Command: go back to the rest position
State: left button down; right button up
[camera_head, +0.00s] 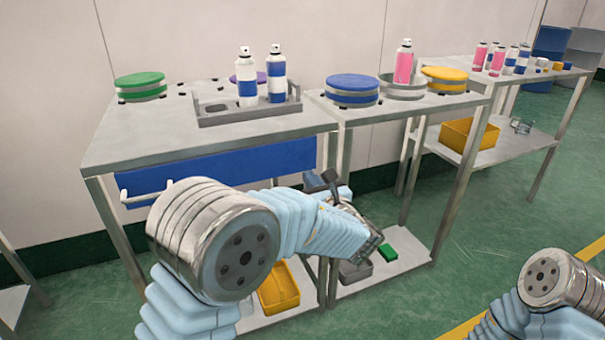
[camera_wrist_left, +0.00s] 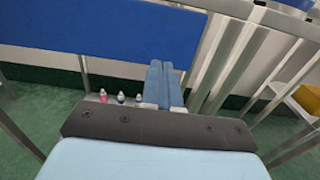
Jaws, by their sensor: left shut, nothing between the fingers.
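My left gripper (camera_head: 322,181) is in front of the workbench, below its top and at the right end of the blue panel. In the left wrist view its two blue fingers (camera_wrist_left: 165,84) lie together with nothing between them. My left arm reaches in from the lower left. At the lower right only a part of my right arm shows, and the right gripper is out of view.
The bench holds a grey tray (camera_head: 205,120) with two blue-and-white cans, plus green (camera_head: 140,82) and blue (camera_head: 352,84) round fixtures. The blue panel (camera_head: 225,170) and metal legs are close to my left gripper. A yellow bin (camera_head: 279,291) is low down. Green floor is free at right.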

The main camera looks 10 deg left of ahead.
pick_arm(q)
jog(key=v, duration=0.6)
jog(key=s+a+f+n+g+h, duration=0.1)
jog(key=s+a+f+n+g, duration=0.2)
jog(key=f, duration=0.6)
jog(key=s+a+f+n+g+h, duration=0.1)
jog(key=s+f+g+h, duration=0.2)
jog(key=f, duration=0.7)
jog(key=s+a+f+n+g, duration=0.25)
jog(key=s+f+g, duration=0.2)
jog(key=f, duration=0.45)
jog(key=s+d+f+n+g+h, duration=0.2)
jog(key=s+f+n+h, duration=0.3)
jog(key=s+f+n, duration=0.3)
jog(key=s+d+f+n+g+h, duration=0.1)
jog(key=s+f+n+h, duration=0.4)
jog(key=n, duration=1.1)
jog(key=shift+s+d+f+g, duration=0.4)
jog(key=shift+s+f+g, duration=0.05)
jog(key=shift+s+f, duration=1.3)
